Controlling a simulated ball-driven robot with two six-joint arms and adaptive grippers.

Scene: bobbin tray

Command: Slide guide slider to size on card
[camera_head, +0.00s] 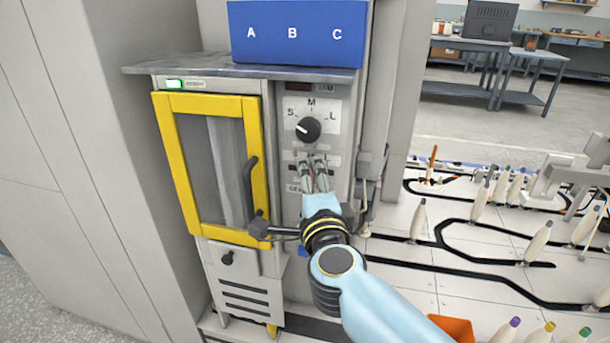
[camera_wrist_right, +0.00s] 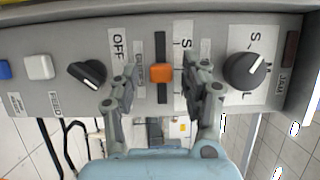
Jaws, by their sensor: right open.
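The guide slider is an orange block (camera_wrist_right: 160,73) on a dark slot in the machine's control panel (camera_wrist_right: 205,30). Printed labels flank the slot; the label to its right shows an S and is partly covered by a finger. My right gripper (camera_wrist_right: 158,85) has its two fingers spread on either side of the slider, with gaps to it. In the head view, my right gripper (camera_head: 313,161) is at the panel below the S-M-L knob (camera_head: 308,130) and hides the slider. I cannot make out a separate size card. My left gripper is not in view.
An OFF-labelled knob (camera_wrist_right: 87,73), a white button (camera_wrist_right: 38,67) and a blue button (camera_wrist_right: 4,69) share the panel. A yellow-framed door (camera_head: 180,165) stands left of my arm. A blue A-B-C box (camera_head: 297,50) sits above. Bobbins (camera_head: 418,220) stand on the tracked surface at right.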

